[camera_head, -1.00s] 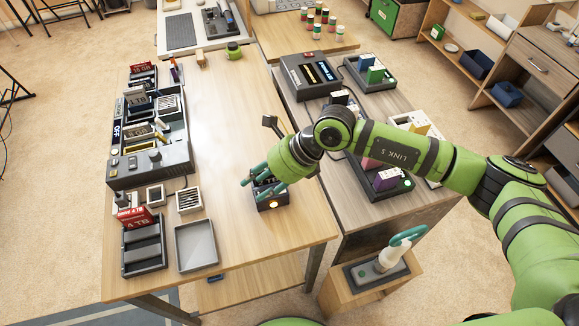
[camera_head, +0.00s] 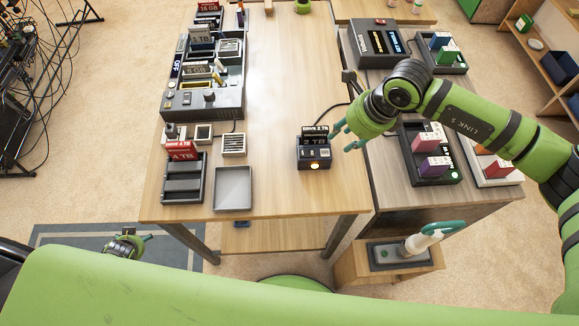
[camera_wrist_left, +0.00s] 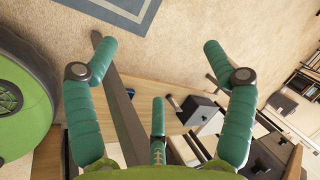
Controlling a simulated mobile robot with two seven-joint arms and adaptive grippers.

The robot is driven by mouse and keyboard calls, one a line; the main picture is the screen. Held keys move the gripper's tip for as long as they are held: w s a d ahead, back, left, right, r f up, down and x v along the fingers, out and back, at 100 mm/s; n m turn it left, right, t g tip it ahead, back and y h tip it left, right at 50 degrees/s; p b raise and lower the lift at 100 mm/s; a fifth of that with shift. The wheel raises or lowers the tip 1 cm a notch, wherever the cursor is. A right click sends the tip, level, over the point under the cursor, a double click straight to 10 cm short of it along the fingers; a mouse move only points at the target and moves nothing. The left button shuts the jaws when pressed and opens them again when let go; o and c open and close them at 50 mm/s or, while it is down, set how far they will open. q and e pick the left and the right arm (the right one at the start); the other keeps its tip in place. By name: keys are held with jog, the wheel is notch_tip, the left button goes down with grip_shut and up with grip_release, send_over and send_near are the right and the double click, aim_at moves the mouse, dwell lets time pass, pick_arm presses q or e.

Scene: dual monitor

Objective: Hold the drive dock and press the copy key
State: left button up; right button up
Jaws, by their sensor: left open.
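The drive dock (camera_head: 314,158), a small dark box with a drive labelled 2 TB standing in it, is on the wooden table (camera_head: 275,195) near its right side. My left gripper (camera_head: 125,246) is low at the left, off the table and far from the dock. In the left wrist view its fingers (camera_wrist_left: 160,60) are wide open, with nothing between them.
A large console (camera_head: 203,102) with several drives lines the table's left side. A two-slot dock (camera_head: 183,185) with a red drive and an empty grey tray (camera_head: 233,190) stand nearer the front. A cable runs behind the drive dock. A side table (camera_head: 400,198) with more docks is at right.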

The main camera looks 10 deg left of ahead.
pick_arm(q)
jog(key=w+a+r+m+t+y, duration=0.2)
jog(key=w+a+r+m+t, duration=0.1)
jog(key=w+a+r, duration=1.2)
jog(key=w+d+r+m+t+h, duration=0.5)
jog(key=w+d+r+m+t, duration=0.2)
jog(key=w+d+r+m, duration=0.6)
jog(key=w+d+r+m+t+h, duration=0.1)
jog(key=w+d+r+m+h, duration=0.15)
jog(key=d, duration=0.55)
jog(key=w+d+r+m+t+h, duration=0.1)
jog(key=w+d+r+m+h, duration=0.15)
jog(key=d, duration=0.55)
jog(key=w+d+r+m+t+h, duration=0.1)
jog(key=d+r+m+h, duration=0.15)
jog(key=d, duration=0.65)
jog(key=n+g, duration=0.3)
jog(key=g, duration=0.3)
send_near(303, 161)
jog(key=x, duration=0.3)
jog(key=shift+w+d+r+y, duration=0.1)
jog(key=shift+w+y, duration=0.15)
jog(key=shift+w, duration=0.05)
jog(key=shift+d, duration=0.15)
jog(key=x, duration=0.6)
jog(key=shift+w+d+f, duration=0.1)
jog(key=shift+w+f, duration=0.1)
jog(key=shift+f, duration=0.2)
